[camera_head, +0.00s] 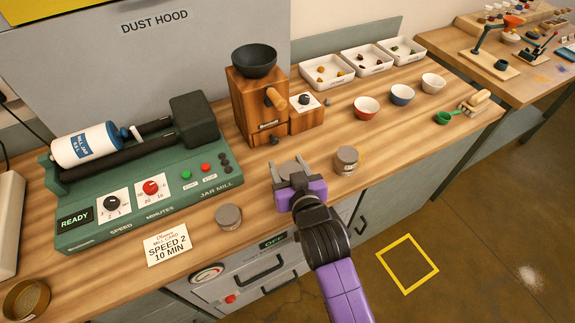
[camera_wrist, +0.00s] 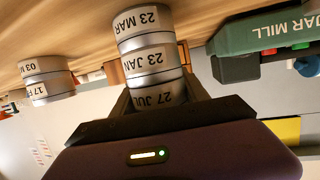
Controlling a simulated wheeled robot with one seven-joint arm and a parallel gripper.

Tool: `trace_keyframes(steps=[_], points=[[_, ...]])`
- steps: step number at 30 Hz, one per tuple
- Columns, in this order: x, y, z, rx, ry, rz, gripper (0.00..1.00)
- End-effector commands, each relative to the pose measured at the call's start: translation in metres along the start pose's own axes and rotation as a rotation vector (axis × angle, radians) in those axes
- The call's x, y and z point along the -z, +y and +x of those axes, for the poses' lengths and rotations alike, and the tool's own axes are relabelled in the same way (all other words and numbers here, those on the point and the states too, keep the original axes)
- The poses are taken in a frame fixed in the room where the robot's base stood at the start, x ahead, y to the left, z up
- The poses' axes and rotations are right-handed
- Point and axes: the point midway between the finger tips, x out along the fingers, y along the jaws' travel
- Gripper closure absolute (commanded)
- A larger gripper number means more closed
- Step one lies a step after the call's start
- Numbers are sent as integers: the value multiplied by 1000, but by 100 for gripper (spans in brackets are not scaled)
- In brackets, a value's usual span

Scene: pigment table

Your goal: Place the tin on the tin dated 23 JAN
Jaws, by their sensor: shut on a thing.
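My gripper (camera_head: 291,175) is shut on a grey tin whose label reads 27 JUL (camera_wrist: 157,96); the tin's top shows in the head view (camera_head: 289,168). The wrist view is upside down, with the table at its top. There the tin dated 23 JAN (camera_wrist: 149,60) is directly below the held tin, lined up with it. I cannot tell whether the two touch or a thin gap is left. The 23 JAN tin stands on a tin labelled 23 MAR (camera_wrist: 143,22). My gripper hides this stack in the head view.
Another stack of tins (camera_head: 346,161) stands right of my gripper; its labels, partly readable, show in the wrist view (camera_wrist: 48,88). A lone tin (camera_head: 228,217) is at the front edge by a speed card (camera_head: 168,248). The jar mill (camera_head: 150,205) and wooden grinder (camera_head: 252,105) stand behind.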

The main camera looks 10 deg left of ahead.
Motion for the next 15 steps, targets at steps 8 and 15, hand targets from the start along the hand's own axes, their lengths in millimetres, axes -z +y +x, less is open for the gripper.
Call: trace_keyframes(steps=[8, 15], points=[[-2, 0, 0, 0, 0, 0, 26], [1, 0, 0, 0, 0, 0, 26]])
